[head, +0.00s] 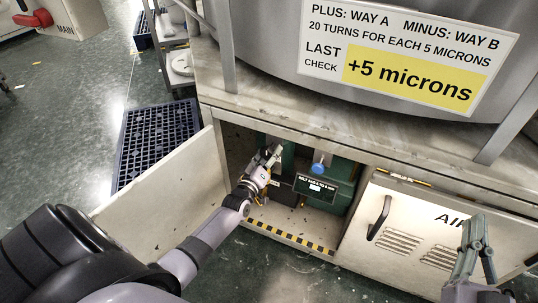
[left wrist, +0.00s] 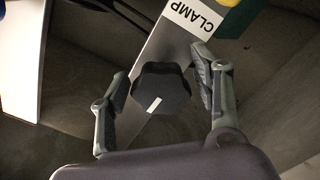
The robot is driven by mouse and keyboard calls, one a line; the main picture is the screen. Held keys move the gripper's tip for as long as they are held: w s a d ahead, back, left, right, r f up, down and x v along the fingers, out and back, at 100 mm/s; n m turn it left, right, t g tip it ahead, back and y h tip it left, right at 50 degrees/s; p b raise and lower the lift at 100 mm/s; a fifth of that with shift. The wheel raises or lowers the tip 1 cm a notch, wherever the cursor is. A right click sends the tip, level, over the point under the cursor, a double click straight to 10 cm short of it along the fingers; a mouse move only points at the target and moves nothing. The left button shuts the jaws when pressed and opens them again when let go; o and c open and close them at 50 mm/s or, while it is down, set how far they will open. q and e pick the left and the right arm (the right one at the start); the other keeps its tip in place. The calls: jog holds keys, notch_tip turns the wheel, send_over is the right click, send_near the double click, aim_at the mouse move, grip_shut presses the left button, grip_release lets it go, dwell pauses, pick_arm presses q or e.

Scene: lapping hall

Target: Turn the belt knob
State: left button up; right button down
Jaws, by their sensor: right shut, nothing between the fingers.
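A black lobed knob (left wrist: 160,90) with a white mark sits on a grey bar in the left wrist view. A white "CLAMP" label (left wrist: 193,19) is on that bar, just beyond the knob. My left gripper (left wrist: 160,68) is open, with one finger on each side of the knob; I cannot tell whether they touch it. In the head view my left gripper (head: 271,153) reaches into the open cabinet and hides the knob. A black panel (head: 316,187) with small white lettering, beginning with what looks like "BELT", is to its right. My right gripper (head: 477,232) is shut and empty.
A blue knob (head: 318,169) is on the green machinery above the black panel. The open cabinet door (head: 160,190) stands to the left of my left forearm. A closed "AIR" door (head: 400,225) is to the right. A sign (head: 408,58) reads "+5 microns".

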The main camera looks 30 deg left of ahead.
pick_arm(q)
jog(key=shift+o, duration=0.5)
jog(key=shift+s, duration=0.15)
jog(key=s+d, duration=0.2)
jog(key=s, duration=0.9)
jog(key=shift+s, duration=0.3)
